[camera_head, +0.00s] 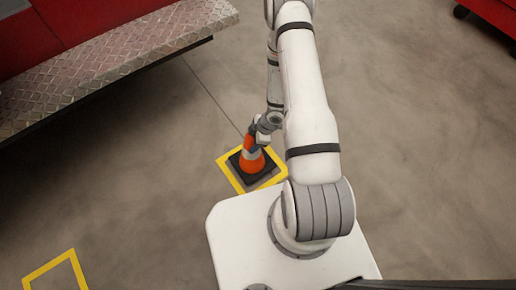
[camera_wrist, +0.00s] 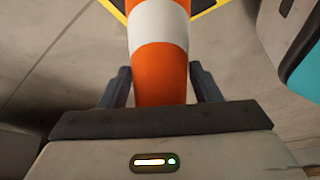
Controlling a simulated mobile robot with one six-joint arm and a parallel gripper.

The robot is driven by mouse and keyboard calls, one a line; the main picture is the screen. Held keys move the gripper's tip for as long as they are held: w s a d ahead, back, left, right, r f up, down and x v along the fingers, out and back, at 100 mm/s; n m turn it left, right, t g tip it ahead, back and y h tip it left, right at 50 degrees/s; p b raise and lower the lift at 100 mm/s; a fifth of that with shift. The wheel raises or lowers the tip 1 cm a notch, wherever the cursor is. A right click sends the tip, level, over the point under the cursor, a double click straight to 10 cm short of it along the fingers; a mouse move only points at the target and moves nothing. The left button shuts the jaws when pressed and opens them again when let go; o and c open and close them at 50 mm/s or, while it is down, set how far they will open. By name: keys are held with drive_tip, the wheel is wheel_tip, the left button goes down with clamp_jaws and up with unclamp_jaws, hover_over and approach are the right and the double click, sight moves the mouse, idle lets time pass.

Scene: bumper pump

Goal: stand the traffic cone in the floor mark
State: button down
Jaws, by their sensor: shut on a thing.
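The traffic cone (camera_head: 252,164) is orange with a white band and a black square base. It looks upright, with its base inside the yellow square floor mark (camera_head: 224,170) just left of my base. I cannot tell whether the base touches the floor. My gripper (camera_head: 262,136) is shut on the upper part of the cone. In the wrist view, the cone (camera_wrist: 158,40) stands between the two dark fingers of my gripper (camera_wrist: 160,88). A corner of the yellow mark (camera_wrist: 210,8) shows behind it. Part of the mark is hidden by the cone's base.
A red vehicle with a metal tread-plate step (camera_head: 100,65) stands at the upper left. A second yellow floor mark (camera_head: 55,268) lies empty at the lower left. A red cabinet (camera_head: 490,15) on casters is at the upper right. The concrete floor between is clear.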

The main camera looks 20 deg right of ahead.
wheel_tip(320, 180, down, 4)
drive_tip(key=shift+f+b, duration=0.1)
drive_tip(key=shift+b, duration=0.7)
drive_tip(key=shift+c, duration=2.2)
unclamp_jaws()
